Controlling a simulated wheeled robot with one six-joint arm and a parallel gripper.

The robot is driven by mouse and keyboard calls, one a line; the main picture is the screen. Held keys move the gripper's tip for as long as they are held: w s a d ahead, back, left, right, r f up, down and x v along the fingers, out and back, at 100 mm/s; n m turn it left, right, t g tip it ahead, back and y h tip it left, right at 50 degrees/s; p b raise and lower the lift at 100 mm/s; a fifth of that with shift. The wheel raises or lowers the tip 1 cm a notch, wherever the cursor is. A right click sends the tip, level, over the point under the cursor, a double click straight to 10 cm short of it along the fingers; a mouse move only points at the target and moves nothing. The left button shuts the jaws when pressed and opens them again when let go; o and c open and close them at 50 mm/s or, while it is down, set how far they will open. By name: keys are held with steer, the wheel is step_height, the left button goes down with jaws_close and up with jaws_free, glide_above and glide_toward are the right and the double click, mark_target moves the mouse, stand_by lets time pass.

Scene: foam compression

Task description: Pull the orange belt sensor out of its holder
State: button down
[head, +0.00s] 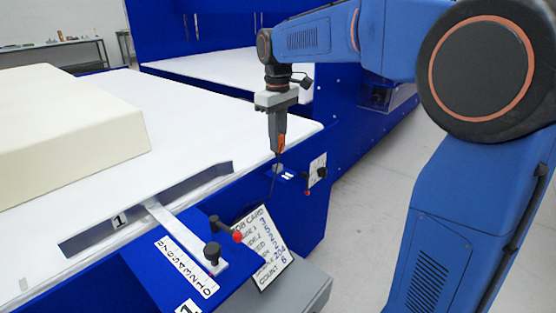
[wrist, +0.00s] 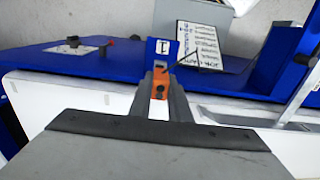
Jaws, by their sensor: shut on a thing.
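The orange belt sensor (wrist: 159,88) is a small orange block between the grey fingers of my gripper (wrist: 162,78). In the head view my gripper (head: 279,148) points down at the corner of the white table, with the orange sensor (head: 281,143) showing at its fingertips. The fingers are shut on the sensor. A thin dark cable shows beside the sensor and hangs down at the blue side panel.
A cream foam block (head: 70,120) lies on the white table (head: 200,120). A job card (head: 262,248) leans on a grey box (head: 305,290). A slide with black and red knobs (head: 212,252) is at the front left. A small panel with a knob (head: 317,172) stands right of my gripper.

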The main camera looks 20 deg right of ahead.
steer(key=shift+r, duration=1.25)
